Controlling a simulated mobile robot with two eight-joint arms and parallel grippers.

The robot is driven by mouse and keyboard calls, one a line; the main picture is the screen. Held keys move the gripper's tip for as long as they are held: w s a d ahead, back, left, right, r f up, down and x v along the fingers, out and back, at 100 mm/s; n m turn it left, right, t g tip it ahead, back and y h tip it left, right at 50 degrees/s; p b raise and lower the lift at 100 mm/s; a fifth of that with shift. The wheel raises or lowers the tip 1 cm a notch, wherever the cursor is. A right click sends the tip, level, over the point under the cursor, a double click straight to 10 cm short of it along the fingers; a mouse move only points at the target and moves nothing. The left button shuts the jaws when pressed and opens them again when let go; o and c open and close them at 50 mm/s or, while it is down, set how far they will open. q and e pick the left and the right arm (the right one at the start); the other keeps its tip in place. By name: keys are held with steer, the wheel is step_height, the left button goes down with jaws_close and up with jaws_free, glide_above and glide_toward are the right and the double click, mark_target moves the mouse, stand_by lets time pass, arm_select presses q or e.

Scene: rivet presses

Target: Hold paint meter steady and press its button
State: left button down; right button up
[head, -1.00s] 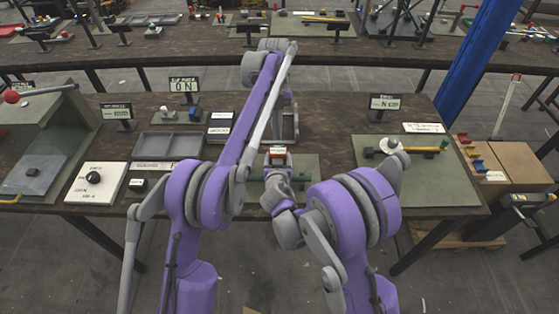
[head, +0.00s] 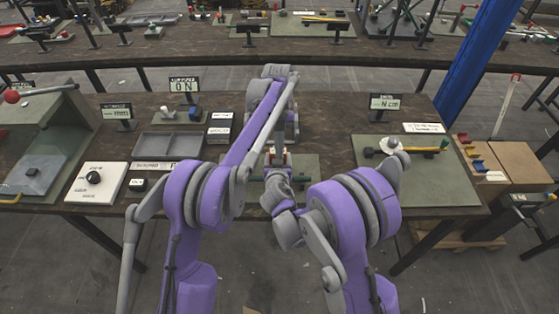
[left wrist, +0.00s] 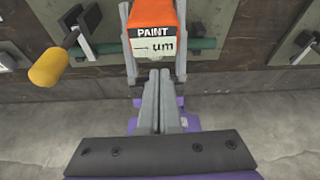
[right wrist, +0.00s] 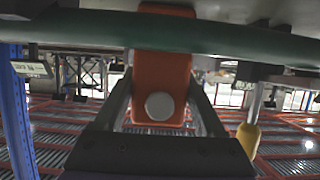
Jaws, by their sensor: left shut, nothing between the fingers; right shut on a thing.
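The orange paint meter (left wrist: 153,22) shows its "PAINT -- um" display in the left wrist view. My right gripper (right wrist: 160,85) is shut on it, one grey finger on each side. In the right wrist view the meter (right wrist: 163,55) has a white round disc; I cannot tell if this is the button. My left gripper (left wrist: 160,78) is shut and empty, its fingertips just below the display in that view; contact cannot be told. They may cover part of the meter. In the head view my left gripper (head: 277,158) hides most of the meter.
A green bar (left wrist: 205,45) runs behind the meter along the table's front edge, with a yellow-ended handle (left wrist: 48,68) to the left. A grey tray (head: 167,146) and a white board with a black knob (head: 97,194) lie on the table's left.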

arm_select(q)
steer(key=shift+x, duration=2.05)
steer(key=shift+w, duration=0.1)
steer(key=shift+w+a, duration=0.1)
steer(key=shift+w, duration=0.85)
arm_select(e)
steer(key=shift+s, duration=0.1)
arm_select(q)
steer(key=shift+s, duration=0.1)
